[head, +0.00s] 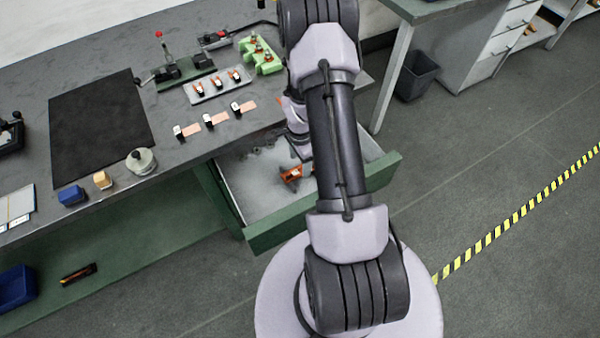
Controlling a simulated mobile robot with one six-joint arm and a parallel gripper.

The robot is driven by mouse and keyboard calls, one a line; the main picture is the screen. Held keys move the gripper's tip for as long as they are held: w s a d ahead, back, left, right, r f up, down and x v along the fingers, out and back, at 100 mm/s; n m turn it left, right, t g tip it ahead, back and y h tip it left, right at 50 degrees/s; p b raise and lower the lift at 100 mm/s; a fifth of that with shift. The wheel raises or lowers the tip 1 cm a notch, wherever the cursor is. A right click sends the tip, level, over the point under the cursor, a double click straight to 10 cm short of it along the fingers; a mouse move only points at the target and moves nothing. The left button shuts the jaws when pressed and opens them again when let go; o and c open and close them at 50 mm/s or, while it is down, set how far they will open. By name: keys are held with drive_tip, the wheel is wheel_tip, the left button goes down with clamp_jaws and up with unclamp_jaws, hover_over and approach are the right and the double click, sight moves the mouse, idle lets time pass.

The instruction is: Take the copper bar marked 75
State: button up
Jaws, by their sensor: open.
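Three small black-and-white blocks, each with a copper-coloured strip, lie in a slanting row on the grey bench: a left one (190,130), a middle one (215,120) and a right one (243,107). Several orange, white and black pieces sit on a pale tray (207,98) behind them. No marking is legible, so I cannot tell which is 75. My gripper (302,150) is open, over the open drawer (256,208), partly hidden by my arm. An orange-and-dark piece (291,175) shows in the drawer below it; I cannot tell whether they touch.
A black mat (100,125) covers the bench's left part. A round metal weight (141,160), a tan block (102,180) and a blue block (72,195) stand near the front edge. A green fixture (262,55) stands behind the tray. A dark bin (416,78) is on the floor.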

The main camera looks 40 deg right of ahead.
sight(300, 170)
wheel_tip(300, 170, down, 3)
drive_tip(key=shift+r, duration=0.2)
drive_tip(key=shift+c, duration=0.6)
clamp_jaws()
drive_tip(key=shift+r, duration=0.15)
